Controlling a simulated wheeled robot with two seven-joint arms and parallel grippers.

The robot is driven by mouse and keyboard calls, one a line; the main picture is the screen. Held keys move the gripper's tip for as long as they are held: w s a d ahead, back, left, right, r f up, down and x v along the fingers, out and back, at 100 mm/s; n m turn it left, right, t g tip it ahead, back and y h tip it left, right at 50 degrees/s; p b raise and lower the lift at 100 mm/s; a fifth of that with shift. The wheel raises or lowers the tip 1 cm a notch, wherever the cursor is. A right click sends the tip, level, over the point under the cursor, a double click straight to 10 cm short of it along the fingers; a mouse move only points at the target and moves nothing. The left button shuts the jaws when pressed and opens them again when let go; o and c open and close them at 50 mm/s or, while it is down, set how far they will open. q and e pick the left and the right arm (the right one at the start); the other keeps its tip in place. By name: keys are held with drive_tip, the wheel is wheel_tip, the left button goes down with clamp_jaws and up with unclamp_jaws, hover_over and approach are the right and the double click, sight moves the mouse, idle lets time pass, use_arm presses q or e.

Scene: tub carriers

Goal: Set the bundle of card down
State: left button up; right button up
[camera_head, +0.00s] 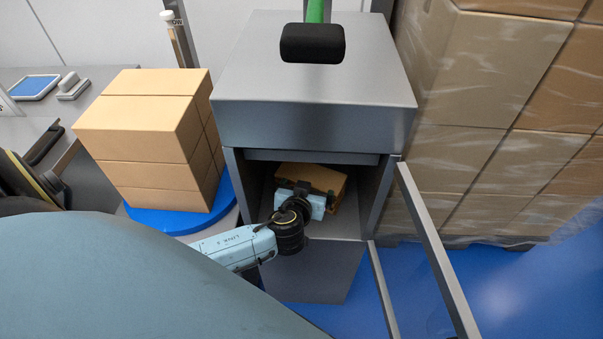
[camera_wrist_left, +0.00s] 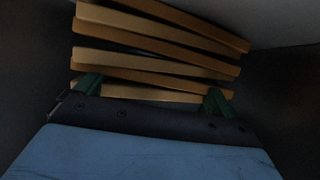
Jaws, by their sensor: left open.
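The bundle of card (camera_head: 318,181) is a brown stack inside the open compartment of a grey cabinet (camera_head: 316,115). In the left wrist view the bundle (camera_wrist_left: 158,38) shows as several flat, slightly fanned brown sheets. My left gripper (camera_head: 303,184) reaches into the compartment at the near side of the bundle. In the wrist view the dark green fingertips of the left gripper (camera_wrist_left: 155,95) are spread wide apart at the near edge of the stack. Whether they touch it I cannot tell. My right gripper is not in view.
The cabinet's framed door (camera_head: 437,250) stands open on the right. Stacked boxes (camera_head: 150,140) sit on a blue round base (camera_head: 178,218) at left. Wrapped boxes (camera_head: 480,80) stand at right. A black pad (camera_head: 312,43) is above the cabinet top. Blue floor (camera_head: 530,285) is clear at lower right.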

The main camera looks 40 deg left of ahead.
use_arm(q)
drive_tip(key=p+v, duration=0.1)
drive_tip(key=v, duration=0.8)
drive_tip(key=shift+s+p, duration=0.2)
drive_tip(key=shift+p, duration=0.2)
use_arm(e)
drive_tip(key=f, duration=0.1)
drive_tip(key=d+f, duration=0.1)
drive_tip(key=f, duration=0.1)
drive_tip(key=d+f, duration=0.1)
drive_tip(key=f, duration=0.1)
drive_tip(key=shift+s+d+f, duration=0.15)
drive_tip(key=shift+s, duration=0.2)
use_arm(q)
drive_tip(key=shift+d+r, duration=0.1)
drive_tip(key=shift+r, duration=0.05)
